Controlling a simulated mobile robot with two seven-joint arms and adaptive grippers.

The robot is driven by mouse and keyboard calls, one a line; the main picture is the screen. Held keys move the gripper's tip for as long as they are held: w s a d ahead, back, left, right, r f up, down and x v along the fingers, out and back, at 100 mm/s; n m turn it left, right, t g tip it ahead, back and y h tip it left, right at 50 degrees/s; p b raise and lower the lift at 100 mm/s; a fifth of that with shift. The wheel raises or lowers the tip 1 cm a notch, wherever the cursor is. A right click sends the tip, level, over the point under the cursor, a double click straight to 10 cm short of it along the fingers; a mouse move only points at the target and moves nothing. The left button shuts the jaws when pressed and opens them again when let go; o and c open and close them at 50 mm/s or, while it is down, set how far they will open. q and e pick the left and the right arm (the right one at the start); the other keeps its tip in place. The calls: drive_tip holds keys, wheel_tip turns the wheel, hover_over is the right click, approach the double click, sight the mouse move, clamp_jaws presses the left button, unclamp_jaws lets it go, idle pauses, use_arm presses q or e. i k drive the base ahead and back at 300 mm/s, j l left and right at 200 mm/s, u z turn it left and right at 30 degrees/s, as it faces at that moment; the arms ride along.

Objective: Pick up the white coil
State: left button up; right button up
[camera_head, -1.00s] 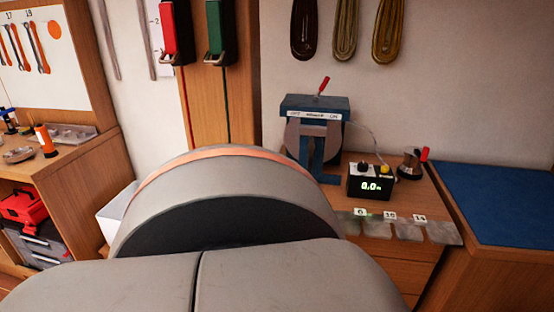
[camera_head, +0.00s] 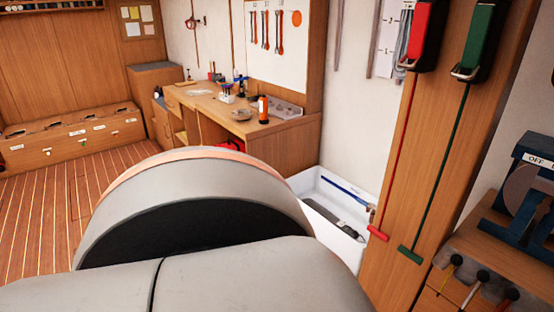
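No white coil can be made out in the head view. A pale grey hanging bundle (camera_head: 404,42) shows on the wall behind the red device at the upper right; it is too small to tell what it is. Neither of my grippers is in view. A large grey rounded part of my own body fills the lower middle and hides the floor there.
A wooden workbench (camera_head: 205,100) stands at the back. A white bin (camera_head: 325,186) stands by the wall. Red (camera_head: 432,30) and green (camera_head: 484,38) devices hang on a wooden post. A blue machine (camera_head: 530,185) stands at right. Open plank floor (camera_head: 45,215) lies left.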

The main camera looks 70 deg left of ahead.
sight(342, 224)
drive_tip(key=u, duration=2)
drive_tip(key=i+j+z, duration=0.1)
drive_tip(key=i+j, duration=0.15)
drive_tip(key=i+j+z, duration=0.1)
drive_tip(key=j, duration=0.35)
drive_tip(key=i+j+z, duration=0.1)
drive_tip(key=i+j, duration=0.4)
drive_tip(key=j, duration=0.25)
drive_tip(key=i+j+z, duration=0.15)
drive_tip(key=j, duration=0.2)
drive_tip(key=i+j+z, duration=0.1)
drive_tip(key=j, duration=0.3)
drive_tip(key=i+j+z, duration=0.1)
drive_tip(key=i+j, duration=0.15)
drive_tip(key=j, duration=0.15)
drive_tip(key=i+j+z, duration=0.1)
drive_tip(key=j, duration=0.35)
drive_tip(key=i+j+z, duration=0.1)
drive_tip(key=i, duration=0.5)
